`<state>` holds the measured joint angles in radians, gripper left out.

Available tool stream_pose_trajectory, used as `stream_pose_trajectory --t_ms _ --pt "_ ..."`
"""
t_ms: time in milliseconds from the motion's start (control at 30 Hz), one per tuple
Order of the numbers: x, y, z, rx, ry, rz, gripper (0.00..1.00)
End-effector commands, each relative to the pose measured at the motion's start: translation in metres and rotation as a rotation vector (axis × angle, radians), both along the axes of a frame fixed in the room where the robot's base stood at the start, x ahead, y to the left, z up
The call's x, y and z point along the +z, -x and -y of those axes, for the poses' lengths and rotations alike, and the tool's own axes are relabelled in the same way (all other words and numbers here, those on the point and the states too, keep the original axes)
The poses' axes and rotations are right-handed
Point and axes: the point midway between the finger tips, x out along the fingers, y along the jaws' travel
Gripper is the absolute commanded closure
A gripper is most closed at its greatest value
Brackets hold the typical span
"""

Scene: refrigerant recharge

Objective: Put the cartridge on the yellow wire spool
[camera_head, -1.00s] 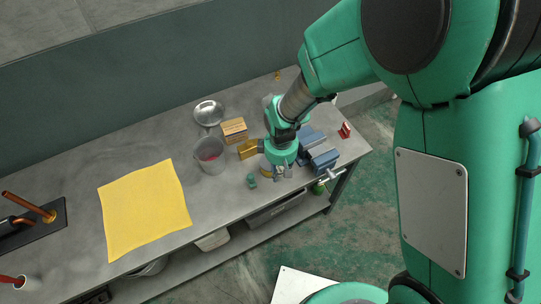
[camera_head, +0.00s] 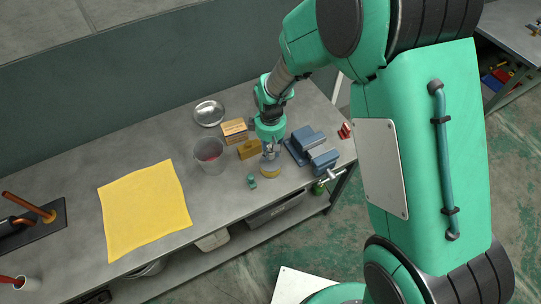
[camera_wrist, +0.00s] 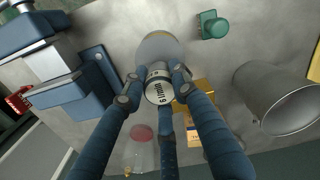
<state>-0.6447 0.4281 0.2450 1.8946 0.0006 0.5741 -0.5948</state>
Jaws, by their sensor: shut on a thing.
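My gripper (camera_wrist: 155,85) is shut on the cartridge (camera_wrist: 159,91), a short pale cylinder with dark printed marks, seen end-on in the wrist view. In the head view my gripper (camera_head: 271,156) hangs over the bench, just behind the yellow wire spool (camera_head: 270,172). The spool is a low round piece with a yellow side near the bench's front. In the wrist view the spool (camera_wrist: 160,46) shows just above the cartridge, partly covered by it and the fingers. The cartridge appears apart from the spool; the exact height gap cannot be told.
A blue vise (camera_head: 314,150) stands close on the right. A small green part (camera_head: 251,181) lies left of the spool. A yellow block (camera_head: 250,149), a clear cup (camera_head: 210,156), a box (camera_head: 234,131) and a metal dish (camera_head: 208,113) stand leftward. A yellow cloth (camera_head: 145,210) covers the left bench.

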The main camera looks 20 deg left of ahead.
Motion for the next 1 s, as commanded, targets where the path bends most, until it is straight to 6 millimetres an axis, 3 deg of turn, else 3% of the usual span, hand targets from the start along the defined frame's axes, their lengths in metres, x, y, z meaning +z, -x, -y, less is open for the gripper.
stream_pose_trajectory --t_ms 167,500,967,1000 --pt "-0.003 0.000 0.000 0.000 0.000 0.000 1.00" --pt "-0.033 0.000 0.000 0.000 0.000 0.000 1.00" --pt "-0.038 0.000 0.000 0.000 0.000 0.000 1.00" --pt "-0.039 0.000 0.000 0.000 0.000 0.000 0.71"
